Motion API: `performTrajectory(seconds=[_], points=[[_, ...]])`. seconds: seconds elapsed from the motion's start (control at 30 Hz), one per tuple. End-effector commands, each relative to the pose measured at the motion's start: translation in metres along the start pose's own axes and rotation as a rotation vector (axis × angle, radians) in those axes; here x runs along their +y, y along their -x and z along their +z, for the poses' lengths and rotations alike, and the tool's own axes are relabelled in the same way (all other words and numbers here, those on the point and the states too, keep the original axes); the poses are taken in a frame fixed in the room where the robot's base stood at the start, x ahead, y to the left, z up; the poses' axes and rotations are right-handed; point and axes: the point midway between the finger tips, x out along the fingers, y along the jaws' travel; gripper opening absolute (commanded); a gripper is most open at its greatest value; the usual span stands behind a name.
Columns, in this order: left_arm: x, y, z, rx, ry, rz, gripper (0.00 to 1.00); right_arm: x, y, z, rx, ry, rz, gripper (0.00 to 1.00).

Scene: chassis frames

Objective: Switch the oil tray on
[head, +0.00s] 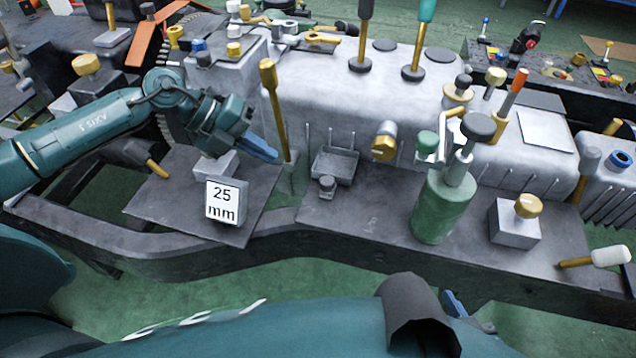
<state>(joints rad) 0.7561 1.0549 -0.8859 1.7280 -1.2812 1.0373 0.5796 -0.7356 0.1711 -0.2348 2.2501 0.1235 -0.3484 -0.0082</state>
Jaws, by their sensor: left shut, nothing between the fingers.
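A small grey open tray (335,165), which looks like the oil tray, sits at the foot of the big pale grey housing, near the middle of the head view. A small grey knob (327,187) stands at its front edge. I cannot tell its switch state. My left gripper (264,150) reaches in from the left. Its blue fingers are shut and empty, left of the tray and apart from it, close to a tall gold lever (274,105). My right gripper (455,305) shows only as a blue bit at the bottom, mostly hidden by my arm.
A white "25 mm" sign (226,201) stands on a dark plate below my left gripper. A green pump bottle (443,205) and a grey block with a gold knob (515,222) stand right of the tray. Levers rise from the pale housing (320,85) behind.

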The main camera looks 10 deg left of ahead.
Motion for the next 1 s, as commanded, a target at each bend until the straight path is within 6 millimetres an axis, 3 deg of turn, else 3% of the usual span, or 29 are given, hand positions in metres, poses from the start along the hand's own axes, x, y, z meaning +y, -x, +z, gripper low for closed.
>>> performTrajectory(seconds=[0.47,0.57,1.0], points=[[0.002,-0.004,0.000,0.000,0.000,0.001,0.00,-0.001,0.001,-0.001,0.008,-0.009,0.001,0.36],[0.002,-0.013,0.000,0.003,0.001,0.001,0.00,-0.001,0.001,-0.001,0.007,-0.009,0.000,0.36],[0.002,-0.087,0.000,0.002,0.001,0.000,0.00,-0.001,-0.001,0.001,0.007,-0.005,-0.001,0.36]])
